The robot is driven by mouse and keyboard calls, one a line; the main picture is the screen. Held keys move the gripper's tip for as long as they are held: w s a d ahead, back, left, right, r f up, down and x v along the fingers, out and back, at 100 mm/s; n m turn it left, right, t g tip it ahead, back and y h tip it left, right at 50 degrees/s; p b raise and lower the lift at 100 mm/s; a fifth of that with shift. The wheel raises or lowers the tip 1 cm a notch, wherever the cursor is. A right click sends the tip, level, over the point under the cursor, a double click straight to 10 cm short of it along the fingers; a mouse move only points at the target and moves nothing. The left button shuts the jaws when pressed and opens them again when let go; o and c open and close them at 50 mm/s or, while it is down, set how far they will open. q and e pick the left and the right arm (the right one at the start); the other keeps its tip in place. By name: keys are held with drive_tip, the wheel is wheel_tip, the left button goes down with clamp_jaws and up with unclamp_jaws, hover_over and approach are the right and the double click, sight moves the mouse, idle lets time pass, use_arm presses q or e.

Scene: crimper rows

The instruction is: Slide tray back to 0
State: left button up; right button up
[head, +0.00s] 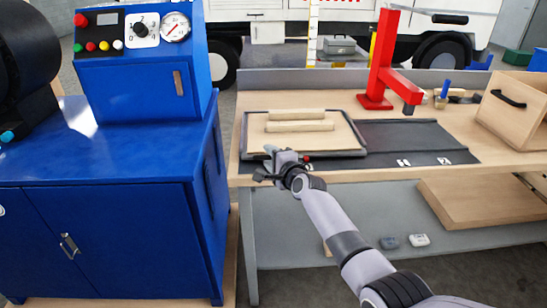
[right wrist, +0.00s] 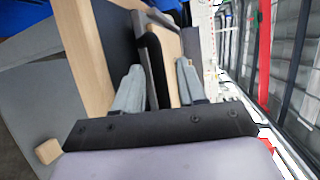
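The tray (head: 345,154) has a dark rim and a light wooden floor, and lies flat on the left part of the bench. Two pale wooden bars (head: 300,126) lie on it. A dark mat (head: 410,136) with white number marks (head: 443,161) on its front strip extends to the tray's right; any 0 mark is not visible. My right gripper (head: 270,162) is at the tray's front-left edge. In the right wrist view its two grey fingers (right wrist: 160,88) are apart, with the tray's dark edge (right wrist: 153,68) between them; contact is not clear. My left gripper is out of view.
A red press stand (head: 380,75) rises behind the mat. A wooden box (head: 508,105) stands at the bench's right. A blue machine cabinet (head: 110,225) is left of the bench. A lower shelf (head: 360,215) runs under the worktop (head: 385,173).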

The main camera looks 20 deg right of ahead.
drive_tip(key=shift+d, duration=0.1)
drive_tip(key=shift+s+r+p, duration=0.15)
drive_tip(key=shift+s+p, duration=0.25)
drive_tip(key=shift+s, duration=0.1)
drive_tip(key=p+v, duration=0.1)
drive_tip(key=v, duration=0.5)
drive_tip(key=shift+p, duration=0.4)
drive_tip(key=s+d+f+n+g+h, duration=0.1)
drive_tip(key=s+f+n+g, duration=0.1)
drive_tip(key=s+f+n, duration=0.85)
drive_tip(key=s+a+f+n+g, duration=0.1)
drive_tip(key=s+f+n, duration=0.2)
drive_tip(key=s, duration=0.9)
drive_tip(key=s+f+n+g, duration=0.2)
drive_tip(key=s+f+n, duration=0.2)
drive_tip(key=s, duration=0.9)
drive_tip(key=shift+a+n, duration=0.35)
drive_tip(key=shift+n, duration=0.6)
